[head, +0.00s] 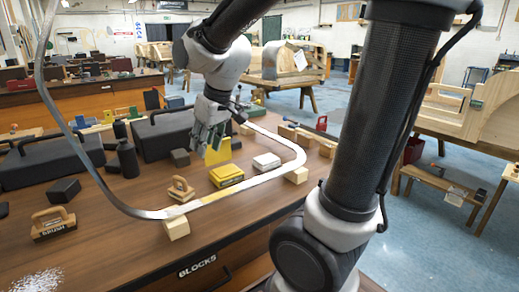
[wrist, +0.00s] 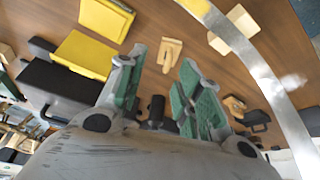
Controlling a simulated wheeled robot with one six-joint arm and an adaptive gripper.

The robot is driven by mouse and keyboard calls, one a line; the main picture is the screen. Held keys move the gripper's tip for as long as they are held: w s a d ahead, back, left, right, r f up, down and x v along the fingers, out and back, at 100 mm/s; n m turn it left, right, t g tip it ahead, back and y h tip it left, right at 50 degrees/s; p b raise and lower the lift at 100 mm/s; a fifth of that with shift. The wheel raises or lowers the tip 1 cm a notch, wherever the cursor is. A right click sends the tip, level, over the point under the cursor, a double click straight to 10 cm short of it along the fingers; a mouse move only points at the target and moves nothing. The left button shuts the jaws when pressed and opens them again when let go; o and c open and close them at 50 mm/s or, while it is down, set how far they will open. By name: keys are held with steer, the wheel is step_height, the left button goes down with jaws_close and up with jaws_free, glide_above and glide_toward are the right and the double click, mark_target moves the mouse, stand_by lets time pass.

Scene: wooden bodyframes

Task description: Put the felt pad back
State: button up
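I cannot tell surely which thing is the felt pad. Small candidates on the workbench (head: 110,240) are a pale block with a dark lower edge (head: 266,161), a yellow block (head: 226,175) and a dark block (head: 64,190). My gripper (head: 208,148) hangs over the bench, left of the metal strip's far part and in front of an upright yellow piece (head: 220,151). In the wrist view my gripper (wrist: 158,75) has its green-padded fingers apart, with nothing held between them. A wooden handled tool (wrist: 170,53) shows beyond the fingertips.
A bent metal strip (head: 232,189) loops over the bench on wooden blocks (head: 176,227). Wooden handled tools (head: 181,189) and black cases (head: 48,160) stand around it. Wooden frames stand behind on the blue floor.

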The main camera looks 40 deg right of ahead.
steer(key=s+d+r+m, duration=0.1)
steer(key=s+d, duration=0.3)
steer(key=s, duration=0.4)
steer(key=s+d+r+m+h, duration=0.1)
steer(key=s+d, duration=0.3)
steer(key=s, duration=0.5)
steer(key=shift+s+d+m, duration=0.15)
steer(key=shift+d+m, duration=0.25)
steer(key=shift+m, duration=0.3)
steer(key=shift+r, duration=0.1)
steer(key=shift+c, duration=0.4)
